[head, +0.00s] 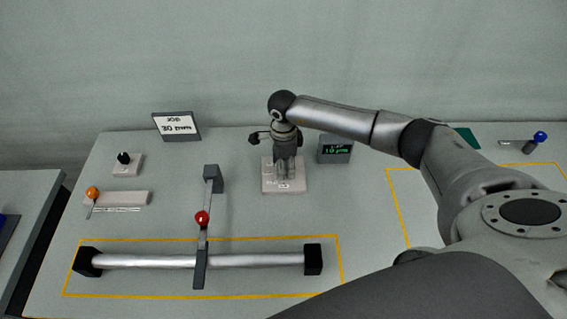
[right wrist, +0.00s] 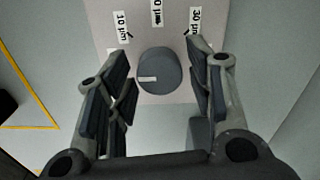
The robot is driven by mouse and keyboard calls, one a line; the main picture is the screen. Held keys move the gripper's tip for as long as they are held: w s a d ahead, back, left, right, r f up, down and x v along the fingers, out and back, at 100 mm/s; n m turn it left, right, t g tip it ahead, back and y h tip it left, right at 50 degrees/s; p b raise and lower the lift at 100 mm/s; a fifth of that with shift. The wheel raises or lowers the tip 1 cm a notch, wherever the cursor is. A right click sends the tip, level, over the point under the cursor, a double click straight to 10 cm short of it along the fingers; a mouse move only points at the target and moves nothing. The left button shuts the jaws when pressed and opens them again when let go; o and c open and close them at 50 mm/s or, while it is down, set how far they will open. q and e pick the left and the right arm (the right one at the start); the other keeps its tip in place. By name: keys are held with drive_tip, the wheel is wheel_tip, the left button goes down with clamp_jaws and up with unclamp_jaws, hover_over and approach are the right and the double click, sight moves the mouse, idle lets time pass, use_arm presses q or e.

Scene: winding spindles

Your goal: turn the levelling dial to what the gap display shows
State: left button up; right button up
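The levelling dial is a round dark knob (right wrist: 160,70) on a pale plate, which shows in the head view (head: 270,186). A short white mark lies on the left part of the knob's top. Labels on the plate read 10 µm (right wrist: 122,24) at left and 30 µm (right wrist: 194,20) at right; the middle one is partly cut off. The gap display (head: 336,150) is a dark box with green text reading 10 µm. My right gripper (head: 285,174) points down over the plate. In the wrist view its open fingers (right wrist: 158,62) flank the knob, with gaps visible. My left gripper is out of view.
A silver roller (head: 150,261) with a red-knobbed lever (head: 202,218) lies in a yellow outline. A sign (head: 177,126) reads 30 mm. A black knob (head: 124,158) and an orange-knobbed lever (head: 92,193) stand at left. My right arm covers much of the right side.

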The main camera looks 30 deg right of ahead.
drive_tip(key=c, duration=0.7)
drive_tip(key=shift+m, duration=0.3)
drive_tip(key=m+b, duration=0.2)
drive_tip(key=m, duration=0.1)
drive_tip(key=shift+m, duration=0.3)
drive_tip(key=shift+m+b, duration=0.8)
drive_tip(key=shift+m, duration=1.4)
drive_tip(key=o, duration=1.1)
drive_tip(key=shift+c, duration=0.2)
